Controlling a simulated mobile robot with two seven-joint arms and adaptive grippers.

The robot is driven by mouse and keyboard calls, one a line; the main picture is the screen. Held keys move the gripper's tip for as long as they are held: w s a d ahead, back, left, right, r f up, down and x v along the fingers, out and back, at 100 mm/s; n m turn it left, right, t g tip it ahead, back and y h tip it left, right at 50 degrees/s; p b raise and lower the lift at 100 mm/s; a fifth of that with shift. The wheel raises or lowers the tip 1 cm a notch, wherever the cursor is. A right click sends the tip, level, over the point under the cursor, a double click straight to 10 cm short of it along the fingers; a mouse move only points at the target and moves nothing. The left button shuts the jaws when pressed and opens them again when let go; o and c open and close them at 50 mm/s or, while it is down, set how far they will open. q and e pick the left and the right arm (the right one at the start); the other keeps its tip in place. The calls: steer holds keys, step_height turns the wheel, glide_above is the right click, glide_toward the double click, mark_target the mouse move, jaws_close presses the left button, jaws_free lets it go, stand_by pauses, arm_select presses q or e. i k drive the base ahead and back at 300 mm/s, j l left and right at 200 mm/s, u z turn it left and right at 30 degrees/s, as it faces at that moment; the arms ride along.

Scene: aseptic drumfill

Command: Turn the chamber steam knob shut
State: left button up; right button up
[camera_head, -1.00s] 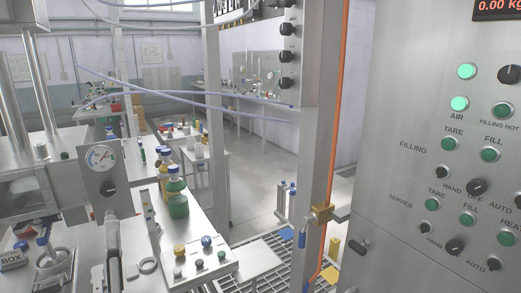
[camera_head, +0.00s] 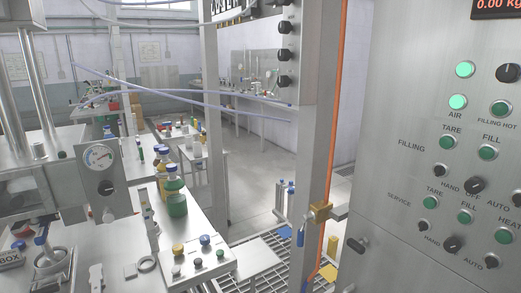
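A small grey box with a round white dial gauge (camera_head: 98,157) stands at the left. Below the gauge is a black knob (camera_head: 105,187), which I take to be the chamber steam knob, though no label can be read there. Its pointer is too small to read. Nothing touches the knob. A short pale fitting (camera_head: 108,214) shows just under the box. Neither of my grippers can be made out in this view.
A large control panel (camera_head: 400,150) fills the right side. A steel post with an orange pipe (camera_head: 335,120) stands between. Open floor shows behind.

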mark_target(105, 188)
steer(key=u, duration=1.45)
